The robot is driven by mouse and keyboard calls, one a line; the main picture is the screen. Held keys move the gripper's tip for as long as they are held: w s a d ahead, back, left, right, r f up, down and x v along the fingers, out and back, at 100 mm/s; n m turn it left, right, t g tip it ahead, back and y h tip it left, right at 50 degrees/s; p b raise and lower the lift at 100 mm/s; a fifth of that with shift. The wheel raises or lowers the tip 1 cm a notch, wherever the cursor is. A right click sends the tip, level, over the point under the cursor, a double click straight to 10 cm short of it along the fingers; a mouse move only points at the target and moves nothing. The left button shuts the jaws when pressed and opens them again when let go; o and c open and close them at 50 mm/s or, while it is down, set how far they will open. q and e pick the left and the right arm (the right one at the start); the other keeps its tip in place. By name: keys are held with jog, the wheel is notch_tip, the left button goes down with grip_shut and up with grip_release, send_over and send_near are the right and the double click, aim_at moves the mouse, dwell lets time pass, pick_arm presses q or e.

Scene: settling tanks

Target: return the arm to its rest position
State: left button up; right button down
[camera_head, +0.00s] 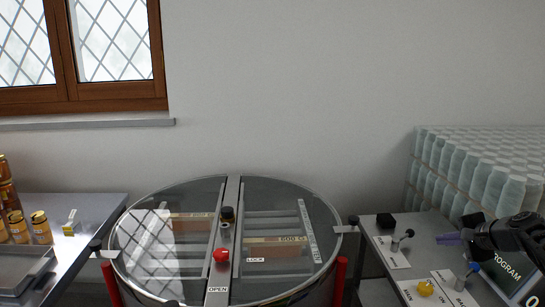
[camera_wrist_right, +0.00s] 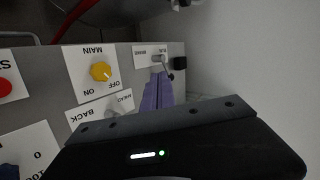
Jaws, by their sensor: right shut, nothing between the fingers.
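My right gripper (camera_head: 442,239) comes in from the right edge in the camera_head view, above the grey control panel (camera_head: 385,262). Its purple fingers point left and are closed together with nothing between them. In the right wrist view the purple fingers (camera_wrist_right: 157,92) appear over the panel, near a small toggle switch (camera_wrist_right: 160,58). I cannot tell the exact gap between fingers and panel. My left gripper does not show in either view.
The panel carries a yellow knob (camera_head: 425,288), a toggle (camera_head: 405,239), a black block (camera_head: 385,220) and a screen (camera_head: 512,272). A round drum with a clear lid (camera_head: 180,250) and red knob (camera_head: 221,255) stands centre. Stacked jars (camera_head: 480,170) stand behind right. A steel table (camera_head: 95,212) is left.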

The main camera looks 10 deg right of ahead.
jog(key=w+a+f+n+g+y+b, duration=0.1)
jog(key=a+f, duration=0.4)
jog(key=f, duration=0.4)
jog(key=w+a+f+n+g+b, duration=0.1)
jog(key=a+f+g, duration=0.1)
jog(key=a+f, duration=0.6)
jog(key=s+a+f+n+g+b, duration=0.15)
jog(key=s+a+f, duration=0.25)
jog(key=a+f, duration=0.5)
jog(key=s+a+f+n+g, duration=0.2)
jog(key=s+a+f+n, duration=0.3)
jog(key=f, duration=0.6)
jog(key=s+a+f+n+g+y+b, duration=0.1)
jog(key=s+a+f, duration=0.4)
jog(key=s+a, duration=0.15)
jog(key=s+a+f+n+g+b, duration=0.1)
jog(key=s+a+f, duration=0.35)
jog(key=a, duration=0.35)
jog(key=s+a+f+n, duration=0.1)
jog(key=s+a, duration=0.3)
jog(key=s, duration=0.4)
jog(key=s+a+f+n+g+y, duration=0.1)
jog(key=s+a+f+n, duration=0.1)
jog(key=s, duration=0.5)
jog(key=shift+s+a+n+b, duration=0.45)
jog(key=shift+a+n, duration=0.2)
jog(key=shift+a, duration=0.5)
jog(key=shift+d, duration=0.15)
